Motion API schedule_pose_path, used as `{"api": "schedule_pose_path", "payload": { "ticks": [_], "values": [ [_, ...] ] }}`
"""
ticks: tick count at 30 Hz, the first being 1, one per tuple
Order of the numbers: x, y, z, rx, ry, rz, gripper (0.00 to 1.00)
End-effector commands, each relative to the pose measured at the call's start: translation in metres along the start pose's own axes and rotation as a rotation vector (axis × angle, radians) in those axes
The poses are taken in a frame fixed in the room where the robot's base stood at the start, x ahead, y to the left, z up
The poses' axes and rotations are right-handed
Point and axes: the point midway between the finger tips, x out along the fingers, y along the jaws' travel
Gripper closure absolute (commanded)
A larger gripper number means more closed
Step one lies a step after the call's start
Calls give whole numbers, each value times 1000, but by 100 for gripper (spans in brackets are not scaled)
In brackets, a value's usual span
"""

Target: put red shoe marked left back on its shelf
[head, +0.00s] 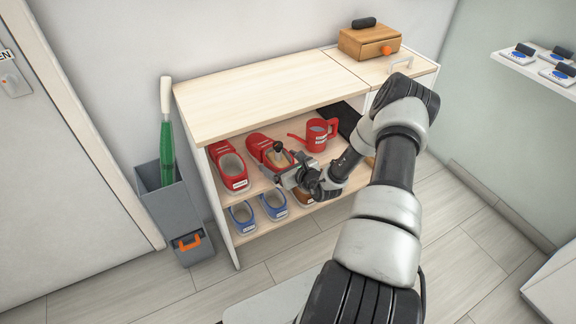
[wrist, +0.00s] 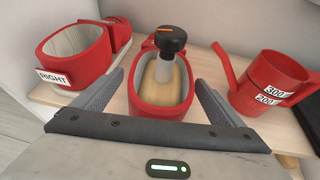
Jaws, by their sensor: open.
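A red shoe (wrist: 140,100) stands on the upper shelf board, between my gripper's fingers in the wrist view; it also shows in the head view (head: 257,142). Its front label is hidden, so I cannot read its marking. A tan block with a grey stem and black knob (wrist: 171,41) sits in its opening. Another red shoe (wrist: 98,52), labelled RIGHT, stands to the left; it also shows in the head view (head: 229,167). My gripper (wrist: 160,84) is open, with one finger on each side of the middle shoe; contact is unclear. It also shows in the head view (head: 284,174).
A red jug (wrist: 266,82) with a spout stands close right of my gripper. Blue shoes (head: 242,216) stand on the lower shelf. The cabinet top (head: 265,90) is above; a wooden box (head: 368,42) sits on it. A grey umbrella bin (head: 172,208) stands at left.

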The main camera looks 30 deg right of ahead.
Motion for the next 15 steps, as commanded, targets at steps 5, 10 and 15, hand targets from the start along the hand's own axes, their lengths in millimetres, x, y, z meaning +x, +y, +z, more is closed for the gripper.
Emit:
{"api": "schedule_pose_path", "payload": {
  "ticks": [5, 10, 15],
  "values": [
    [-28, -1, 4, 1, 1, -3, 8],
    [-70, -2, 4, 2, 1, -3, 8],
    [-112, -1, 4, 0, -1, -3, 8]
  ]
}}
